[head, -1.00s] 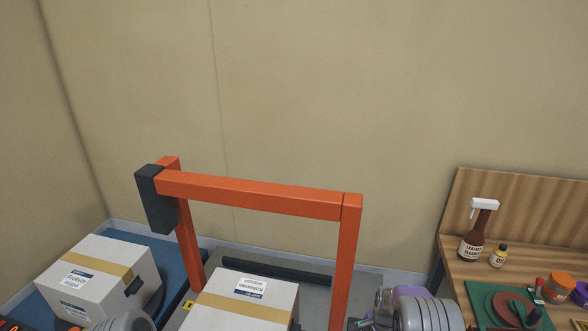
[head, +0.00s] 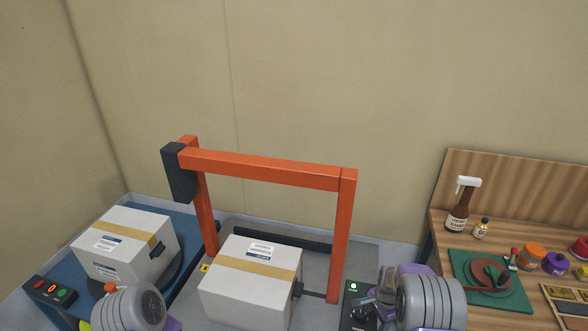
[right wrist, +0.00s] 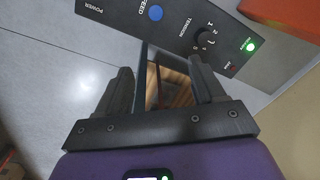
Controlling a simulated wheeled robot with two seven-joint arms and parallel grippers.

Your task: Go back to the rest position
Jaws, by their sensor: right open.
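My right gripper (right wrist: 163,82) is open and empty in the right wrist view, its two dark fingers spread apart. A black control panel (right wrist: 172,22) with a blue button, a tension knob and a green light lies just beyond the fingertips. In the head view my right wrist is at the lower right, above the panel (head: 352,296), and partly hides it.
An orange strapping arch (head: 262,168) stands over a taped carton (head: 248,300). Another carton (head: 125,262) sits on a blue surface (head: 190,222) at left, near a button box (head: 50,290). At right, a wooden bench (head: 440,222) holds bottles, jars and a green mat (head: 516,300).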

